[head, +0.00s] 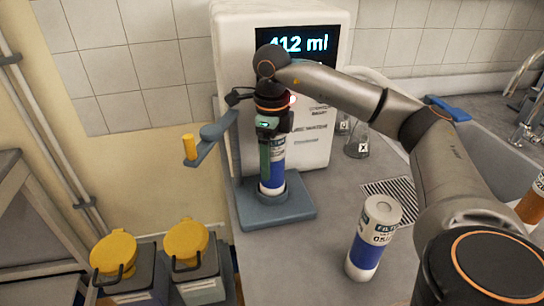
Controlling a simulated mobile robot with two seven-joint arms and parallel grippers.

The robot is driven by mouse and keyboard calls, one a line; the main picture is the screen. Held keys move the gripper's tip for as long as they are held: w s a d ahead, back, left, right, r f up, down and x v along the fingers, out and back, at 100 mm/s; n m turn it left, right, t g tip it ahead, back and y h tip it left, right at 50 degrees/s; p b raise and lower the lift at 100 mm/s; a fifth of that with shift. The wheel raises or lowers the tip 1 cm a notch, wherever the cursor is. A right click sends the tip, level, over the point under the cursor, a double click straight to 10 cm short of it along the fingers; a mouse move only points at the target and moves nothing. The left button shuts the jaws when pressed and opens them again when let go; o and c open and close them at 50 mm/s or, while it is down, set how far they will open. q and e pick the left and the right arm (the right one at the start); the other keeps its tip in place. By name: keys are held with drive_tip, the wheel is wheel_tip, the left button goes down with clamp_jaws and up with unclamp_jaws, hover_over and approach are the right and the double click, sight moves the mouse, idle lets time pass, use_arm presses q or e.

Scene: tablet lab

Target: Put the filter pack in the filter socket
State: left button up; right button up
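A white and blue filter pack (272,173) stands upright at the front of the white water unit. Its lower end meets the round collar of the grey filter socket (290,209); how deep it sits I cannot tell. My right gripper (269,160) comes down from above onto the pack. One dark finger lies along the pack's front left side and appears closed against it; the other finger is mostly hidden. A second white and blue cylinder (373,239), with a filter label, stands apart on the counter to the right. My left gripper is not in view.
The white water unit (225,60) shows "412 ml". A grey lever (210,140) with a yellow handle juts out left. Two yellow-lidded bins (187,243) stand lower left. Glassware (357,140), a drain grille (392,190) and a sink lie right. The counter before the socket is clear.

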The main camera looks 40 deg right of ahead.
drive_tip(key=shift+o, duration=1.1)
wheel_tip(320, 180, up, 11)
drive_tip(key=p, duration=0.3)
drive_tip(key=shift+r, duration=0.75)
